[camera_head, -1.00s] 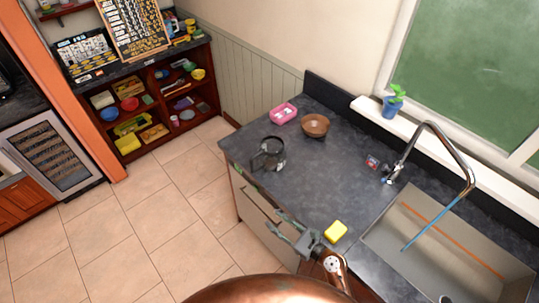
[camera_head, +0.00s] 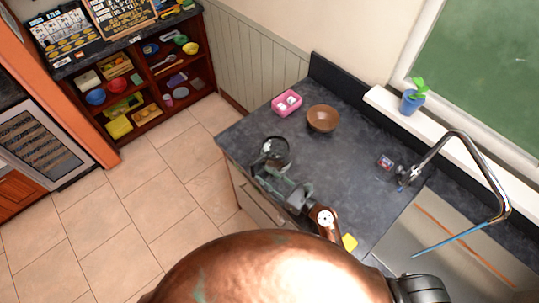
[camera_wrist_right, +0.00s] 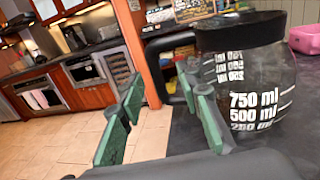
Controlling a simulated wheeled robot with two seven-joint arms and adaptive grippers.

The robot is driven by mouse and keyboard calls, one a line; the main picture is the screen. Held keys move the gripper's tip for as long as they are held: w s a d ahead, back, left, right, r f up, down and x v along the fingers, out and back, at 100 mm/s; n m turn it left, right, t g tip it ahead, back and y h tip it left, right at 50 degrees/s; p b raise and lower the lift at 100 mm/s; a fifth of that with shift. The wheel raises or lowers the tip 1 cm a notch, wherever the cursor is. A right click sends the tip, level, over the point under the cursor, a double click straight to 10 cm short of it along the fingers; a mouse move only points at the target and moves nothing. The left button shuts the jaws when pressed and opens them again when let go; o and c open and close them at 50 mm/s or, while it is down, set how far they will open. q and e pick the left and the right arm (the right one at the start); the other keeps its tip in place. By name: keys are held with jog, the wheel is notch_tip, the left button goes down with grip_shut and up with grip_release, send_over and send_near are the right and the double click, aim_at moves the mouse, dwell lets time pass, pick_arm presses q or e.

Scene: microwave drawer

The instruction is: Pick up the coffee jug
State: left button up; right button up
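The coffee jug (camera_head: 273,150) stands upright on the dark counter near its left edge. In the right wrist view the jug (camera_wrist_right: 247,75) is clear glass with white millilitre marks, a black rim and a black handle (camera_wrist_right: 163,62) pointing left. My right gripper (camera_head: 270,178) is just in front of the jug in the head view. In the wrist view its green-padded fingers (camera_wrist_right: 160,105) are spread with nothing held between them. The handle appears beyond the fingertips; whether they touch it cannot be told. My left gripper is not in view.
A pink container (camera_head: 287,103) and brown bowl (camera_head: 322,118) stand behind the jug. The sink (camera_head: 440,245) and faucet (camera_head: 470,150) are at right. The middle of the counter is clear.

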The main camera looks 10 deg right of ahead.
aim_at(253, 169)
jog(key=shift+x, duration=0.85)
jog(key=x, duration=0.2)
jog(key=p+x, duration=0.1)
jog(key=x, duration=0.1)
jog(key=shift+s+a+f, duration=0.1)
jog(key=shift+s+a, duration=0.1)
jog(key=shift+a, duration=0.2)
jog(key=shift+w, duration=0.1)
jog(key=c, duration=0.6)
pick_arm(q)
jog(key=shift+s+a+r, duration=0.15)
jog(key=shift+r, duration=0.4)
pick_arm(e)
grip_shut()
